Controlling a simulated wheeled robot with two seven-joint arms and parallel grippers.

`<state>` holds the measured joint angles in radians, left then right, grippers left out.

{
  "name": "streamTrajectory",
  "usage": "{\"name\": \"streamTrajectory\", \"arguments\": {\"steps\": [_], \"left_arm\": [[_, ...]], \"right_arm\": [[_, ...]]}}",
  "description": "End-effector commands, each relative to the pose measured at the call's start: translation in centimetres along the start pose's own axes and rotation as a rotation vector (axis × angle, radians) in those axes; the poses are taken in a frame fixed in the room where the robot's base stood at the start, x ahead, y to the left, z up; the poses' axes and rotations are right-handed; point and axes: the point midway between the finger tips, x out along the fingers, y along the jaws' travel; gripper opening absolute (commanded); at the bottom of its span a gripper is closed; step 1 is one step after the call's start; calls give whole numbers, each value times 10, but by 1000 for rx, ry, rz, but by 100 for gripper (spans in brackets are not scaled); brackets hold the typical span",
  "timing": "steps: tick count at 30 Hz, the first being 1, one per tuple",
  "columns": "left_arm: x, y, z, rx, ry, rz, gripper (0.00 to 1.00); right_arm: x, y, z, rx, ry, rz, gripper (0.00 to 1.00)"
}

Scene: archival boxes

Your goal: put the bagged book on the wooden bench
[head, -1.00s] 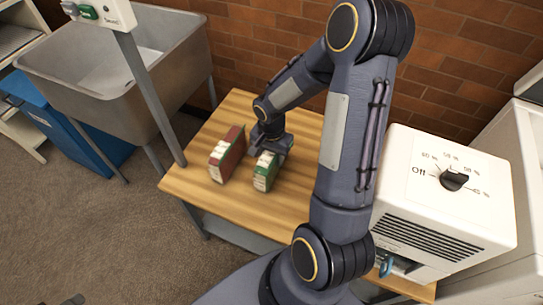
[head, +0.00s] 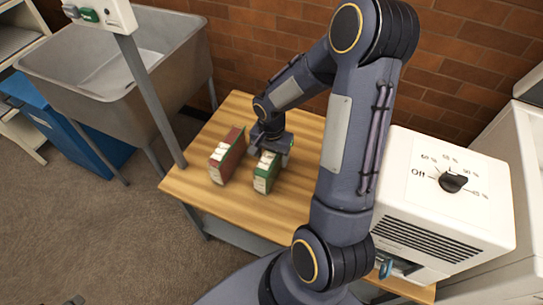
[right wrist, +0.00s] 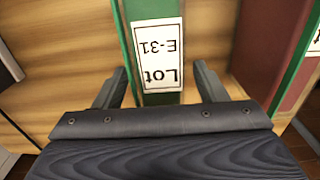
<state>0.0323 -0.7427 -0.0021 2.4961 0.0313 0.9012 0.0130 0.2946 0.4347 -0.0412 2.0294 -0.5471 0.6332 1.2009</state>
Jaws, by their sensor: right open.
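The wooden bench (head: 222,205) stands against the brick wall. A green book-shaped item (head: 266,171) with a white label stands upright on it; in the right wrist view its spine (right wrist: 125,22) carries the label "Lot E-31". I cannot make out a bag on it. My right gripper (head: 270,150) is at its far end in the head view. In the right wrist view the gripper (right wrist: 160,76) is open, its fingers on either side of the spine. A small dark tip at the bottom left edge of the head view may be my left gripper (head: 74,300); its jaws do not show.
A red and green item (head: 227,157) stands upright close to the left, also seen in the right wrist view (right wrist: 268,45). A white dial machine (head: 440,205) is at the right. A metal sink (head: 70,75) and a blue bin (head: 85,145) are left. The bench front is clear.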

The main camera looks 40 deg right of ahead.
Motion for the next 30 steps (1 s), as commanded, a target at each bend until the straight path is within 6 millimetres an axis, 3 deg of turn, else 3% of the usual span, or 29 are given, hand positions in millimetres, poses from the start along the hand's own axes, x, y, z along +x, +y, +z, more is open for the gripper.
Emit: {"name": "streamTrajectory", "arguments": {"steps": [9, 20, 25, 30], "left_arm": [[-13, 6, -6, 0, 0, 0, 36], [-18, 8, -9, 0, 0, 0, 36], [-18, 8, -9, 0, 0, 0, 36], [-17, 8, -9, 0, 0, 0, 36]], "right_arm": [[-72, -1, -1, -1, 4, -5, 65], [-114, 1, 3, -19, 1, -14, 65], [-149, 13, 30, -161, 8, -115, 65], [-189, 36, 81, -416, 44, -283, 65]]}}
